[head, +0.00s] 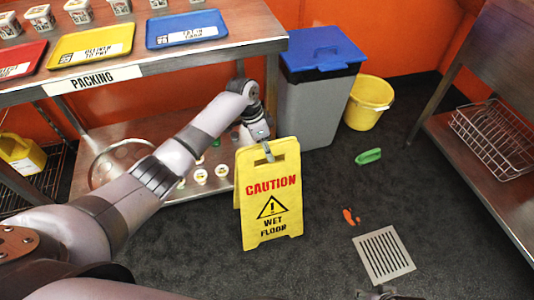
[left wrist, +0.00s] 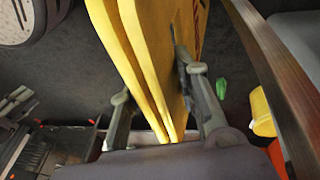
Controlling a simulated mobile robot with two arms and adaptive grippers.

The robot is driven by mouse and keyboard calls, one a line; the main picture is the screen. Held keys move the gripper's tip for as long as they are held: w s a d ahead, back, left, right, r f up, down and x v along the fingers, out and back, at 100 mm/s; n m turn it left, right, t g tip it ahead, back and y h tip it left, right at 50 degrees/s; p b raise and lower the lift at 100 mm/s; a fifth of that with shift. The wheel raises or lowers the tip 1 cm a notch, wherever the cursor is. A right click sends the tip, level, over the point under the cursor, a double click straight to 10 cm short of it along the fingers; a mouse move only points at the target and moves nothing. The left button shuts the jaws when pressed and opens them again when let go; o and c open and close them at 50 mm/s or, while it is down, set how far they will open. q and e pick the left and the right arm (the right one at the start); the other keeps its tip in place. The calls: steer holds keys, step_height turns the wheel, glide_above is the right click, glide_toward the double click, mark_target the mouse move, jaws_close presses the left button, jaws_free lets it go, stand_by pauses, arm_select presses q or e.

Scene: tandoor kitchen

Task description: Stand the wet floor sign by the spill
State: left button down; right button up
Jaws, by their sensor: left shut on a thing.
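The yellow wet floor sign (head: 268,222) is upright in the middle of the head view, its two panels close together at the top. My left gripper (head: 265,150) is shut on its top edge. In the left wrist view the sign (left wrist: 140,50) runs between the fingers of the left gripper (left wrist: 158,100). I cannot tell whether its feet touch the floor.
A metal floor drain (head: 384,256) lies just below the spill. A green object (head: 368,156) lies on the floor above it. A grey bin (head: 310,110) with a blue lid and a yellow bucket (head: 370,103) stand behind. The packing table (head: 240,50) and a right-hand shelf (head: 470,175) flank the floor.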

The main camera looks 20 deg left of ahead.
mark_target(260, 145)
arm_select(q)
steer(key=shift+w+f, duration=0.1)
steer(key=shift+f, duration=0.4)
arm_select(e)
steer(key=shift+r, duration=0.8)
arm_select(q)
steer(key=c, duration=1.2)
jaws_free()
steer(key=shift+f, duration=0.15)
steer(key=shift+p+v, duration=0.9)
steer(key=shift+v, duration=2.95)
arm_select(e)
step_height(260, 145, down, 7)
steer(key=shift+s, duration=0.25)
